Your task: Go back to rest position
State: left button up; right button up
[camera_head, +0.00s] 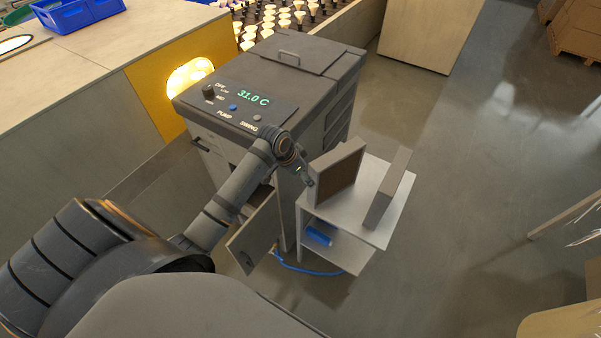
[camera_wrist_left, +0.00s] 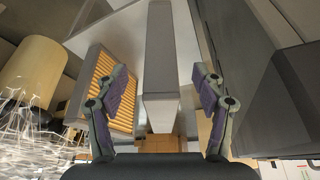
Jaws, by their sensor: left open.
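My left arm comes in from the left in the head view, and its gripper (camera_head: 304,174) is beside the grey machine, at the left edge of a small white stand. In the left wrist view the left gripper (camera_wrist_left: 160,75) is open, with nothing held between its fingers. A grey slab-like panel (camera_wrist_left: 160,60) shows beyond the gap between them, and a panel with an orange ribbed face (camera_wrist_left: 106,90) shows to its left. My right gripper is not in view.
The grey machine (camera_head: 290,62) reads 31.0 C, and its lower door (camera_head: 254,234) hangs open. The white stand (camera_head: 345,212) bears a brown-faced panel (camera_head: 337,174) and a grey panel (camera_head: 388,188). A blue hose (camera_head: 308,270) lies below.

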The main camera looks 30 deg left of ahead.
pick_arm(q)
jog(key=shift+v, duration=1.2)
jog(key=shift+r, duration=0.1)
